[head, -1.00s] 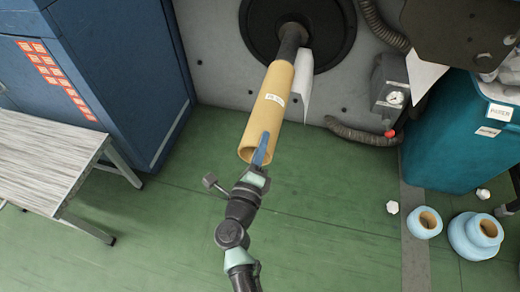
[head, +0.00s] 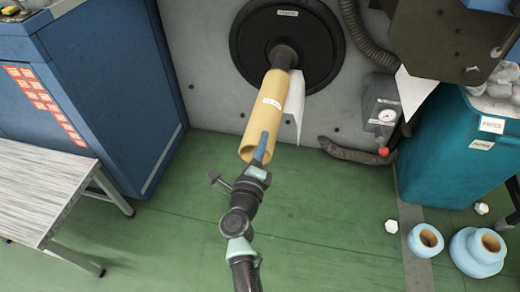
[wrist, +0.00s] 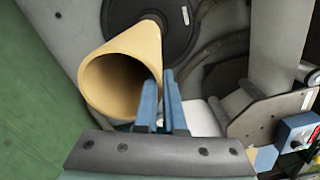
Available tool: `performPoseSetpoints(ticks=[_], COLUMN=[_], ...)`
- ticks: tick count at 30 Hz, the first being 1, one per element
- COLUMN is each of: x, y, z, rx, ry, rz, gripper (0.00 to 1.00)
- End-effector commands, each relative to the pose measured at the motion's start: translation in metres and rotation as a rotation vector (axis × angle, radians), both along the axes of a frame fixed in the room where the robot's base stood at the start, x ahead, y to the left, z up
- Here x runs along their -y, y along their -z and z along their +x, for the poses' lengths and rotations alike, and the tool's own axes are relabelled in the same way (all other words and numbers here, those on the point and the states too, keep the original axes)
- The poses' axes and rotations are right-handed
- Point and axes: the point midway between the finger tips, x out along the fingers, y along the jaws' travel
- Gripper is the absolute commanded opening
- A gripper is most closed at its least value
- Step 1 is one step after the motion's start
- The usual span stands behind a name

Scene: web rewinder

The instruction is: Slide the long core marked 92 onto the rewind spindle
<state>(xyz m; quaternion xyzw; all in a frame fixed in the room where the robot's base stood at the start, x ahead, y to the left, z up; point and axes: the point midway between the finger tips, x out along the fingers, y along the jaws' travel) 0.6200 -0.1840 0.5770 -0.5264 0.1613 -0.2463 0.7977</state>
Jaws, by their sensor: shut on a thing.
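The long tan core (head: 262,120) carries a white label whose marking is too small to read. Its far end is around the dark rewind spindle (head: 286,57), and a short dark stretch of spindle shows between the core and the black round flange (head: 318,68). The near end is open and faces me. My gripper (head: 262,147) is shut on the core's near rim. In the wrist view, the blue fingers (wrist: 161,108) sit at the right wall of the core (wrist: 110,75). The spindle inside the core is hidden.
A white sheet (head: 296,105) hangs right of the core. A hose (head: 355,153) and gauge box (head: 380,108) are farther right. A blue cabinet (head: 115,95) and a grey-topped table (head: 40,190) stand left. Pale blue rolls (head: 478,252) lie on the floor right. The green floor below is clear.

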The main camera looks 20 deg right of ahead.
Motion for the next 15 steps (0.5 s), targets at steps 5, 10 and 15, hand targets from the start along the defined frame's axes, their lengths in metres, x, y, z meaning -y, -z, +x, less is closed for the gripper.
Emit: performPoseSetpoints(ticks=[5, 10, 15], x=[0.007, 0.014, 0.021], y=[-0.001, -0.001, 0.000], z=[0.011, 0.021, 0.031], rx=[0.004, 0.004, 0.005], ry=[0.001, 0.000, 0.002], rz=[-0.001, 0.001, 0.000], gripper=[0.00, 0.00, 0.00])
